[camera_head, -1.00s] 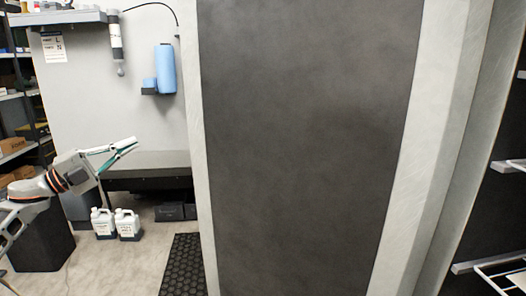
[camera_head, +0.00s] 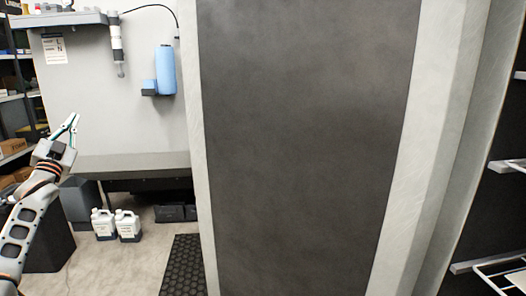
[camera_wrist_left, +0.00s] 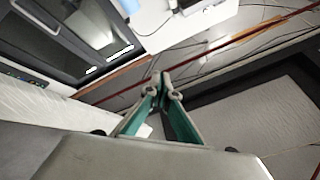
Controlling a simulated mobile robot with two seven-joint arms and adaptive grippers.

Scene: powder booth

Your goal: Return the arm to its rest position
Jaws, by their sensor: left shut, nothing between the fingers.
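My left arm comes in from the left edge of the head view, with its gripper (camera_head: 73,119) pointing up and slightly right in front of the pale wall. The gripper is shut and empty. Its two fingers with green inner faces meet at the tips in the left wrist view (camera_wrist_left: 164,78). Nothing is between them or touching them. My right gripper is not in either view.
A large dark panel (camera_head: 305,150) in a pale frame fills the middle. A grey bench (camera_head: 135,163) stands behind the arm, with white jugs (camera_head: 115,225) on the floor below. A black mat (camera_head: 183,265) lies nearby. Shelves with boxes (camera_head: 12,147) stand at far left.

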